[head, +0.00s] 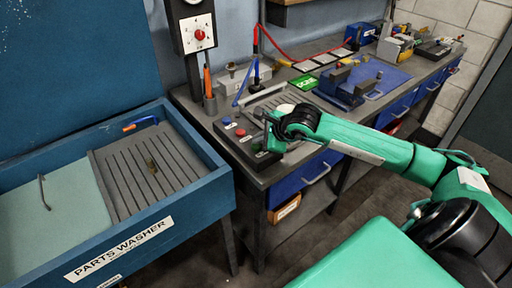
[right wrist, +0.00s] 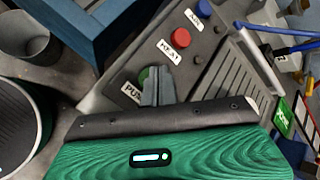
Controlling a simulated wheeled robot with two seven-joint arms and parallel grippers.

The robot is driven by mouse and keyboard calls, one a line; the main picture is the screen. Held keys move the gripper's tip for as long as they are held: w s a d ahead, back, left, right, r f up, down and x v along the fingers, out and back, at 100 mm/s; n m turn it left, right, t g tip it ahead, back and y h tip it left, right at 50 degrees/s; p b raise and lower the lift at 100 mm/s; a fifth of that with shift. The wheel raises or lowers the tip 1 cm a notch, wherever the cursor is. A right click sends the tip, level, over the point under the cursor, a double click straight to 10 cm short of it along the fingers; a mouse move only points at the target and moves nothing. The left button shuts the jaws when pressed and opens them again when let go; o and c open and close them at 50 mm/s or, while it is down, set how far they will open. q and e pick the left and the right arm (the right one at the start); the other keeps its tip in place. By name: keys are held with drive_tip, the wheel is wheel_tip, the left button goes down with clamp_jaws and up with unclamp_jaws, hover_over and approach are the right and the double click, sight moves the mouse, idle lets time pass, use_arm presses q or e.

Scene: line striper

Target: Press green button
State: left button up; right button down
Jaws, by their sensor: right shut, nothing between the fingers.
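A dark grey button panel (head: 222,131) sits at the near left end of the workbench. It bears a blue button (head: 227,121), a red button (head: 240,132) and a green button, which shows in the right wrist view (right wrist: 143,74). The blue (right wrist: 202,8) and red (right wrist: 181,38) buttons show there too, with labels. My right gripper (head: 264,142) is shut and empty over the panel's near end. In the right wrist view its fingertips (right wrist: 156,72) overlap the green button and hide part of it. I cannot tell whether they touch it. My left gripper is out of view.
A blue parts washer (head: 115,238) stands left of the workbench. A blue vise (head: 340,88) and a green box (head: 304,82) lie further right along the bench.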

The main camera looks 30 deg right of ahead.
sight(260, 147)
idle(0.4)
drive_tip(key=shift+f+b, duration=0.5)
drive_tip(key=shift+b, duration=0.15)
idle(0.5)
drive_tip(key=shift+r, duration=0.9)
wheel_tip(260, 147, up, 6)
drive_tip(key=p, duration=0.1)
idle(0.4)
idle(0.3)
